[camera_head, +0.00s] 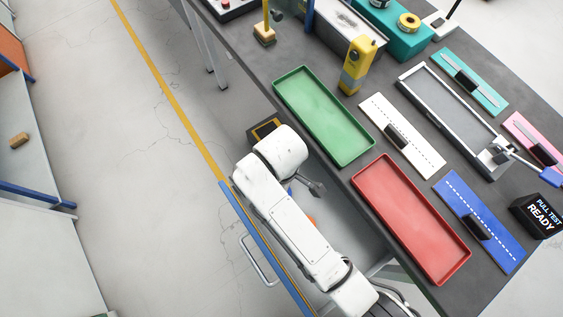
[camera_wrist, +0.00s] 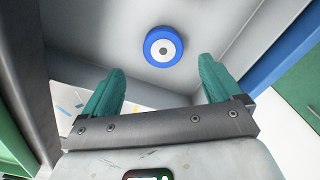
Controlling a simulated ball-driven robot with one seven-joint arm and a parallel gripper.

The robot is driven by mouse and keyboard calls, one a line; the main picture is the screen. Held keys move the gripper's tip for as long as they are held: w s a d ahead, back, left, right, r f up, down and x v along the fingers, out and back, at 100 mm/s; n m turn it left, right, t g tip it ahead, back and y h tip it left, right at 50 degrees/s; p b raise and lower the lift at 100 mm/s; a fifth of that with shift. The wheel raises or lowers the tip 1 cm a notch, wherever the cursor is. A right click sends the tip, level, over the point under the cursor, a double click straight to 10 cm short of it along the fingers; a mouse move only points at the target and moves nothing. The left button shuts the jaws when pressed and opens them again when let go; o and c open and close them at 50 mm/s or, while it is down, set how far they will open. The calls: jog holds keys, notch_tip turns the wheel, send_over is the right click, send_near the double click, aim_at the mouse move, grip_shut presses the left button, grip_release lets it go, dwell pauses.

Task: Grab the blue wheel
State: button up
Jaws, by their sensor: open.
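The blue wheel (camera_wrist: 165,47) has a white hub with a dark centre. In the wrist view it lies on a grey surface beyond my fingertips, a little right of the picture's middle. My gripper (camera_wrist: 158,80) is open, with its two teal fingers wide apart and nothing between them. The wheel appears ahead of the gap and apart from both fingers. In the head view my white arm reaches down beside the table, and my gripper (camera_head: 312,188) is partly hidden by it. A small bit of blue shows near the gripper there, too small to identify.
The dark table (camera_head: 345,178) stands right of my arm, holding a green tray (camera_head: 322,115), a red tray (camera_head: 411,219) and several boards. A blue-edged cart or drawer (camera_head: 262,240) lies under my arm. Open floor (camera_head: 150,200) is at left.

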jog(key=shift+s+a+f, duration=0.1)
jog(key=shift+f, duration=1.5)
jog(key=shift+s+a+f, duration=0.1)
jog(key=shift+f, duration=1.5)
jog(key=c, duration=1.2)
jog(key=shift+r, duration=0.15)
